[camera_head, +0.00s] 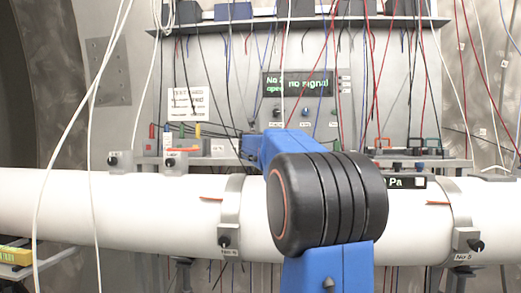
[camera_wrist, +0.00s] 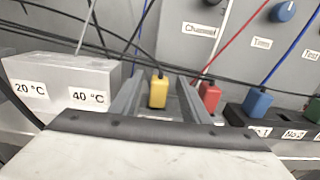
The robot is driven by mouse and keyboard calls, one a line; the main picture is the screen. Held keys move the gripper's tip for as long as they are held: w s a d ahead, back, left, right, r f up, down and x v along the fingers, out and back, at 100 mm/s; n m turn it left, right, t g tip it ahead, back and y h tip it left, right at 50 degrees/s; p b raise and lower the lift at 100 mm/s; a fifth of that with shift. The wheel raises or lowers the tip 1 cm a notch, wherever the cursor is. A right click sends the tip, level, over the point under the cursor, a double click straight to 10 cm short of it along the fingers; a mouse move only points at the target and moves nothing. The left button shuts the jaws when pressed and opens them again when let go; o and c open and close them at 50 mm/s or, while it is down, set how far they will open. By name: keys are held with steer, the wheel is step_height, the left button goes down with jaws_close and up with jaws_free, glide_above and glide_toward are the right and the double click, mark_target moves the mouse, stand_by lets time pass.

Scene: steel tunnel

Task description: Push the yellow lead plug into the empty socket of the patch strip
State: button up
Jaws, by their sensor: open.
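In the wrist view the yellow lead plug (camera_wrist: 157,91) stands upright between the two grey fingers of my gripper (camera_wrist: 156,84), with a dark lead rising from its top. My gripper is open, one finger on each side of the plug; whether either touches it I cannot tell. The dark patch strip (camera_wrist: 236,115) is at the right, with labels along its front and a blue plug (camera_wrist: 257,102) in it. A red plug (camera_wrist: 209,96) stands just right of the right finger. An empty socket is not clearly visible. In the head view my arm hides the gripper and the yellow plug.
A grey block (camera_wrist: 62,82) labelled 20 °C and 40 °C stands left of my fingers. Dark cables cross behind them. In the head view a white pipe (camera_head: 130,204) runs across the front, and the panel display (camera_head: 297,83) reads "No 2 no signal, open".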

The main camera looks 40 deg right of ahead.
steer(key=shift+w+d, duration=0.5)
jaws_close()
